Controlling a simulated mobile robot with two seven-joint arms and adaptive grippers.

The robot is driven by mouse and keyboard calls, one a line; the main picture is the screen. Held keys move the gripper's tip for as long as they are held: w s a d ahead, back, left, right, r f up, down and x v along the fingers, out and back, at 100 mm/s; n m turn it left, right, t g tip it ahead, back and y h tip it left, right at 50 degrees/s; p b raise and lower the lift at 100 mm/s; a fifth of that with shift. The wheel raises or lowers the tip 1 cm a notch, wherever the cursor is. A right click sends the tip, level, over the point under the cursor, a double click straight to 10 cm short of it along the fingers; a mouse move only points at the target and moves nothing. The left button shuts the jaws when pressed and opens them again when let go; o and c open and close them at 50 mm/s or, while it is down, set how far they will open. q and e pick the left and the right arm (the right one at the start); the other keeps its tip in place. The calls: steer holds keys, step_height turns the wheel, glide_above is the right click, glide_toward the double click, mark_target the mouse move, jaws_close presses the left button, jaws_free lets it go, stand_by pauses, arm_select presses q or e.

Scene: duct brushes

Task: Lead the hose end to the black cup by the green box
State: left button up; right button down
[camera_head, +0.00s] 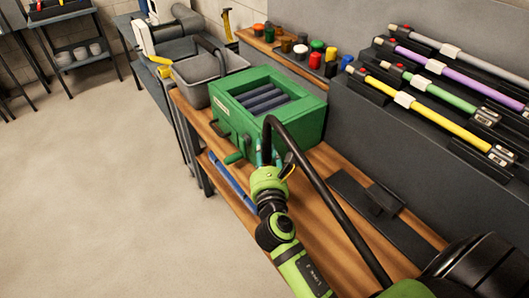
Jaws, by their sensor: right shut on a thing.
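The green box (232,122) sits on the wooden bench, with dark grey rollers or slats in its open top. My left gripper is not in view.
A grey bin (207,76) stands behind the box. Coloured jars and caps (316,58) line a shelf at the back. Brushes with yellow (428,112), green, purple and grey handles lie on a dark rack at right. The bench's near edge drops to open floor.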

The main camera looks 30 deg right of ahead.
steer(key=shift+f+b, duration=2.25)
steer(key=shift+f, duration=0.55)
steer(key=c, duration=0.8)
jaws_free()
steer(key=shift+c, duration=0.2)
steer(key=shift+s, duration=0.1)
steer(key=v, duration=1.2)
